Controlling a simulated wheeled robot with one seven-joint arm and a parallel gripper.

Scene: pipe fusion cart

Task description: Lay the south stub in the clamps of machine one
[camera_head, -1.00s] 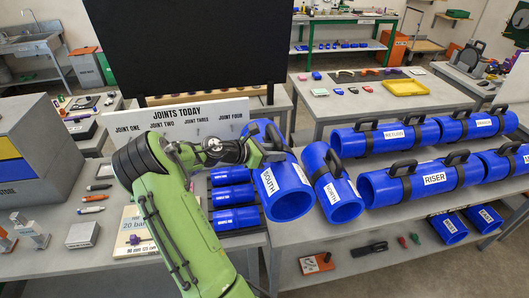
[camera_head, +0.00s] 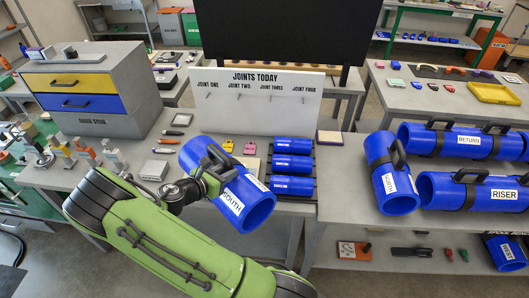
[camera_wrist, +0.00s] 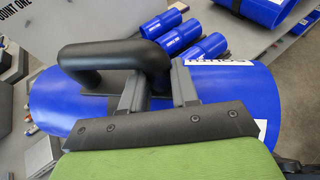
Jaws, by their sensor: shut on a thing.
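The south stub (camera_head: 251,203) is a thick blue pipe with a white SOUTH label and a black handle. My gripper (camera_head: 206,172) is shut on its handle and holds the stub tilted above the front of the grey table. In the wrist view the stub (camera_wrist: 232,88) lies across the picture, with its black handle (camera_wrist: 110,62) between the fingers of my gripper (camera_wrist: 158,85). The clamps of machine one cannot be made out in these views.
The JOINTS TODAY board (camera_head: 262,102) stands behind, with several small blue pipes (camera_head: 292,163) on a dark rack before it. The north stub (camera_head: 390,178) and other pipes (camera_head: 475,192) lie on the right bench. A drawer cabinet (camera_head: 88,88) and small tools stand left.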

